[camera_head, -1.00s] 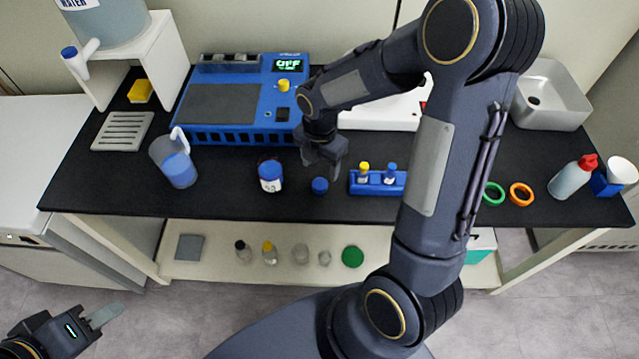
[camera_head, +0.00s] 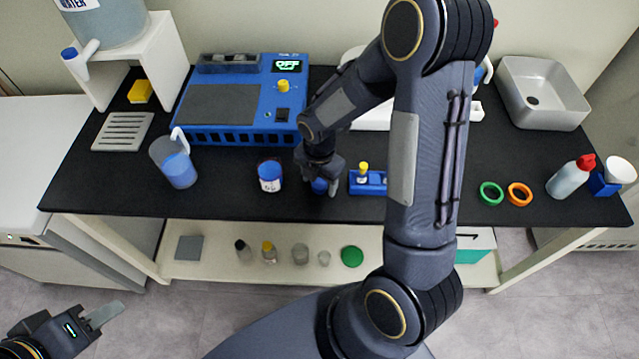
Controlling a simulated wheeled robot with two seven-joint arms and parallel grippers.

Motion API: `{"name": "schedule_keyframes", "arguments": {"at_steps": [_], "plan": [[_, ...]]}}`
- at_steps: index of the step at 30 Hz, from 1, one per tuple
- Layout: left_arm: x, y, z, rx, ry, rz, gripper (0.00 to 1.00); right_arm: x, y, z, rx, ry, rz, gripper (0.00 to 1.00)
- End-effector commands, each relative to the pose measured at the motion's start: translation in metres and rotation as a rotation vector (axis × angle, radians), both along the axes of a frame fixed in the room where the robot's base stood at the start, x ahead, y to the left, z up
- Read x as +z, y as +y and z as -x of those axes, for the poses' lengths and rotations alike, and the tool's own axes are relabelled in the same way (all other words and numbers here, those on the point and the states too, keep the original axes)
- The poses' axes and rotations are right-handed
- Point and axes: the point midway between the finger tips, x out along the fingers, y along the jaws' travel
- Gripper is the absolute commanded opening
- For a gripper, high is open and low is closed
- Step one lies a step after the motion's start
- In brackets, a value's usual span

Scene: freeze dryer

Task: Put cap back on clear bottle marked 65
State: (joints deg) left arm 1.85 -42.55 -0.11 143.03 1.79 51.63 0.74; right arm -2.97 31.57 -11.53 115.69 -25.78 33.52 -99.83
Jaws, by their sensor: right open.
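A blue cap (camera_head: 319,186) lies on the bench just right of the bottle. My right gripper (camera_head: 322,188) is open and down at the cap, its fingers around or beside it and partly hiding it. I cannot tell whether they touch it. My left gripper (camera_head: 104,315) is at the lower left, away from the bench; its opening is unclear.
A jug with blue liquid (camera_head: 177,162) is left of the bottle. A blue device (camera_head: 228,136) stands behind. Green (camera_head: 491,194) and orange (camera_head: 519,195) rings lie at right.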

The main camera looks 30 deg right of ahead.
Motion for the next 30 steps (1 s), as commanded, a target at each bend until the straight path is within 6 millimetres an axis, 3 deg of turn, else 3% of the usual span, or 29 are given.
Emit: {"name": "schedule_keyframes", "arguments": {"at_steps": [3,13,23,30], "plan": [[0.0,0.0,0.0,0.0,0.0,0.0,0.36,0.0,0.0,0.0,0.0,0.0,0.0,0.58],[0.0,0.0,0.0,0.0,0.0,0.0,0.36,0.0,0.0,0.0,0.0,0.0,0.0,0.15],[0.0,0.0,0.0,0.0,0.0,0.0,0.36,0.002,0.0,0.0,0.0,-0.001,0.0,0.14],[0.001,0.0,0.0,0.0,0.0,0.0,0.36,0.022,0.0,-0.001,-0.001,-0.004,-0.001,0.14]]}}
